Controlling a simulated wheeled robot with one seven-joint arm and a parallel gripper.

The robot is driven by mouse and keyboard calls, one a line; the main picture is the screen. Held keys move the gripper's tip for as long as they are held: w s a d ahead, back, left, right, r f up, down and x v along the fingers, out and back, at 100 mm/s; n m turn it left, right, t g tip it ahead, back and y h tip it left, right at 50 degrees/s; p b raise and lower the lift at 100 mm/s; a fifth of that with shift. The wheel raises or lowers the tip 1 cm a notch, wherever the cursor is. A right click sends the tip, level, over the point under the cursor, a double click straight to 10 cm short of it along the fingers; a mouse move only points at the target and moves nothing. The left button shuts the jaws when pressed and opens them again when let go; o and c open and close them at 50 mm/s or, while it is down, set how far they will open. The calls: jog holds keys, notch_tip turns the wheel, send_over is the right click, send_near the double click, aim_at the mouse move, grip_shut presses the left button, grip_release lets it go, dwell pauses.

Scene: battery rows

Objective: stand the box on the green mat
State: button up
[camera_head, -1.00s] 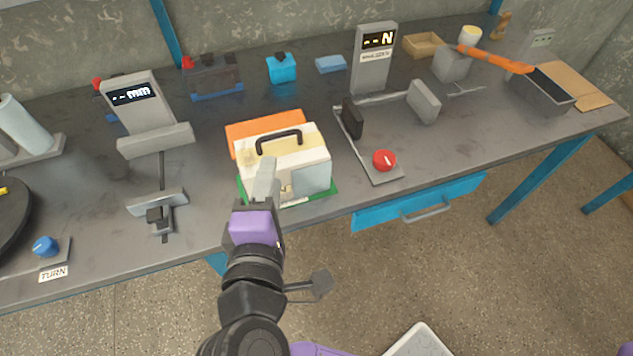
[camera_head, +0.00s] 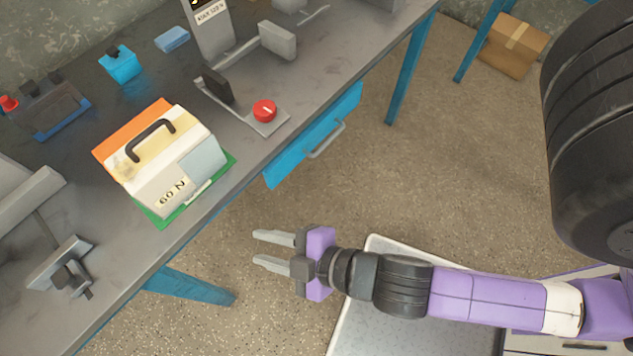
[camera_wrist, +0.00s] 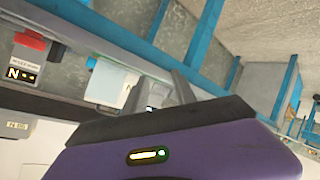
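The box (camera_head: 160,160) is cream-white with a black top handle, a pale grey-blue panel and a "60 N" label. In the head view it stands upright, handle up, at the table's front edge. The green mat (camera_head: 230,164) shows under its front and right edges; the box hides the rest of the mat. My gripper (camera_head: 256,249) is apart from the box, to its lower right, out past the table edge. Its two grey fingers are spread with nothing between them. The wrist view shows the purple gripper body and fingers.
An orange sheet (camera_head: 125,128) shows at the box's back left. A device with a red knob (camera_head: 264,110) stands right of the box, and a grey clamp-like fixture (camera_head: 62,268) lower left. A blue drawer (camera_head: 312,140) is under the table edge. Open floor lies around my gripper.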

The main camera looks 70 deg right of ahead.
jog(key=s+d+r+m+t, duration=0.2)
jog(key=s+d+r+m, duration=0.4)
jog(key=s, duration=0.5)
jog(key=shift+d+r+m, duration=0.15)
jog(key=shift+r+m, duration=0.65)
jog(key=shift+m, duration=0.1)
jog(key=shift+r, duration=0.1)
